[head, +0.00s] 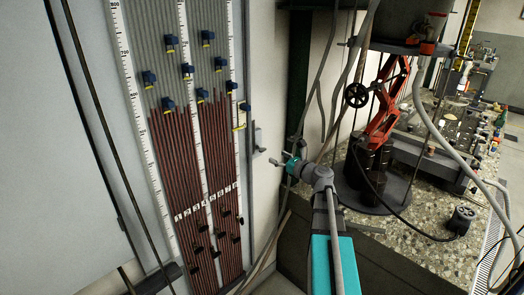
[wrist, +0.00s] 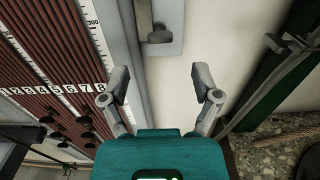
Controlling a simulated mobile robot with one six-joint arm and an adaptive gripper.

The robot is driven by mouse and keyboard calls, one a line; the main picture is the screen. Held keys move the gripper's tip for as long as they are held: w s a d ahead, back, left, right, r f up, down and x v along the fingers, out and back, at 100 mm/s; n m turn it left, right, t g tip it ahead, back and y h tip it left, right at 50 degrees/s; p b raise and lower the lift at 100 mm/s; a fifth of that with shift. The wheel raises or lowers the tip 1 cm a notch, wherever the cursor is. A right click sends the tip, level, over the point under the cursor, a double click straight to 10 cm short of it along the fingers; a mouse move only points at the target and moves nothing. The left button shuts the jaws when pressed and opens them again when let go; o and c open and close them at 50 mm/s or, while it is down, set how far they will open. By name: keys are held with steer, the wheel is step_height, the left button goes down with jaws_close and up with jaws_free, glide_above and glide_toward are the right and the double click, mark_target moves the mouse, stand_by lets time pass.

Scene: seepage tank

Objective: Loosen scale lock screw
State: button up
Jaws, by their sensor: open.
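A small grey fitting, which may be the scale lock screw (head: 258,138), sits on the right edge of the manometer panel (head: 243,200). In the wrist view a dark knob (wrist: 158,36) on a light grey plate, apparently the same fitting, is at top centre, ahead of my gripper. My gripper (wrist: 160,78) has its two fingers spread wide with nothing between them. In the head view my gripper (head: 274,161) is just below and right of the fitting, apart from it.
The panel carries reddish tubes, white scales (head: 235,110) and several blue clips (head: 187,70). A dark green post (wrist: 285,60) stands right of the gripper. A red jack (head: 385,105) stands on the speckled bench (head: 420,225) at right. Pale wall lies between panel and post.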

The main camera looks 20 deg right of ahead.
mark_target(264, 150)
steer(key=x, duration=0.8)
steer(key=c, duration=1)
steer(key=shift+a+f, duration=0.1)
steer(key=shift+a, duration=0.2)
jaws_close()
steer(key=shift+d, duration=0.2)
